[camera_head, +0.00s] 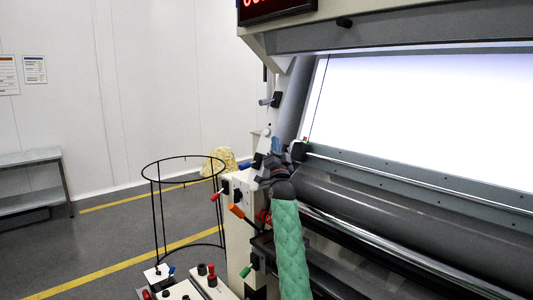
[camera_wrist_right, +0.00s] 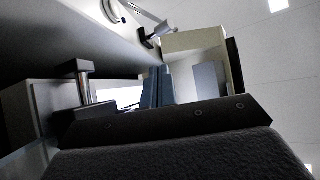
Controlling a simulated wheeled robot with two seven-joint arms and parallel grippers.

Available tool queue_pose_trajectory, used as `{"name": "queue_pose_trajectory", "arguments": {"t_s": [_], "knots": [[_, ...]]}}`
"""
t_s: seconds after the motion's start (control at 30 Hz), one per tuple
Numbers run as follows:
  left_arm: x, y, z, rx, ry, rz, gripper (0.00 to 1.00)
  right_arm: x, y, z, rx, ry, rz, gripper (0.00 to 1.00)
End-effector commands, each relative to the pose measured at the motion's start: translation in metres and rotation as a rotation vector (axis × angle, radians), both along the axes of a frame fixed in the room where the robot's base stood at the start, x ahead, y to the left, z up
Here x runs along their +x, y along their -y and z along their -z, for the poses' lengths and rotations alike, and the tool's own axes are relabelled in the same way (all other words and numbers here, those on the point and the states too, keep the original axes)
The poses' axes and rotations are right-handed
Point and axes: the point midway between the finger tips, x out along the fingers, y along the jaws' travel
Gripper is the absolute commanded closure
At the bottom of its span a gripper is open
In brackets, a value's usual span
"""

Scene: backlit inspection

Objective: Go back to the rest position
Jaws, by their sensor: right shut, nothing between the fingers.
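My right gripper (camera_head: 276,146) shows small in the head view, at the upper end of my green-sleeved arm, beside the left end of the machine's roller. In the right wrist view its two bluish fingers (camera_wrist_right: 157,86) stand side by side, shut, with nothing held between them. My left gripper is in neither view.
The inspection machine's bright backlit panel (camera_head: 425,100) and grey roller (camera_head: 400,205) fill the right side, close to my right arm. A black wire hoop stand (camera_head: 154,215) and a control box (camera_head: 185,291) are at lower left. A grey bench (camera_head: 30,157) stands far left; floor between is open.

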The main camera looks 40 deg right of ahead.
Motion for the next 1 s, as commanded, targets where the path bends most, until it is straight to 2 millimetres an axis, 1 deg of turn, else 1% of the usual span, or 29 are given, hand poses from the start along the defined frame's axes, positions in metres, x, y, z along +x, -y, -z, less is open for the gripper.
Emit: {"name": "queue_pose_trajectory", "arguments": {"t_s": [0.2, 0.47, 0.57, 0.7, 0.83, 0.93, 1.0], "knots": [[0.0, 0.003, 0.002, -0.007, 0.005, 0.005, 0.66, -0.007, 0.003, -0.004, 0.0, -0.001, 0.0, 1.0], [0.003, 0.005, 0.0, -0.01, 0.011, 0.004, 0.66, -0.005, 0.003, -0.003, -0.016, -0.024, 0.019, 1.0], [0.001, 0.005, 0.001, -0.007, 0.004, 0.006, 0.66, 0.004, 0.004, 0.007, -0.021, -0.1, 0.031, 1.0], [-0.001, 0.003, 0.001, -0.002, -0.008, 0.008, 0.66, 0.02, 0.005, 0.028, -0.028, -0.264, 0.044, 1.0], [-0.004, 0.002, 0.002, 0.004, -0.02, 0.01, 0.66, 0.025, 0.001, 0.04, -0.047, -0.417, 0.053, 1.0], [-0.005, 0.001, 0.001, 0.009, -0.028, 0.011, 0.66, 0.026, -0.012, 0.045, -0.078, -0.534, 0.051, 1.0], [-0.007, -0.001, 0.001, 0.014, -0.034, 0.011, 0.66, 0.025, -0.028, 0.047, -0.107, -0.618, 0.043, 1.0]]}}
